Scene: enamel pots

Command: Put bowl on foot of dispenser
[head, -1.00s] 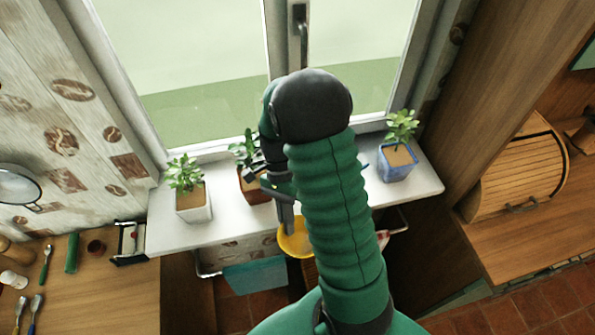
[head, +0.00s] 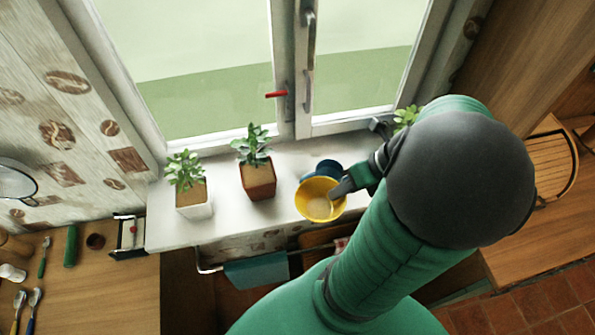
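The yellow bowl (head: 318,207) is in the grasp of my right gripper (head: 343,189), which comes from the right and is shut on the bowl's right rim. No foot is clearly visible. My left gripper is not in view.
A blue round vessel (head: 327,169) sits close behind the bowl. Two potted plants stand left on the sill, in a white pot (head: 194,203) and a brown pot (head: 259,183). My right arm hides much of the sill's right end. A blue towel (head: 256,273) hangs below.

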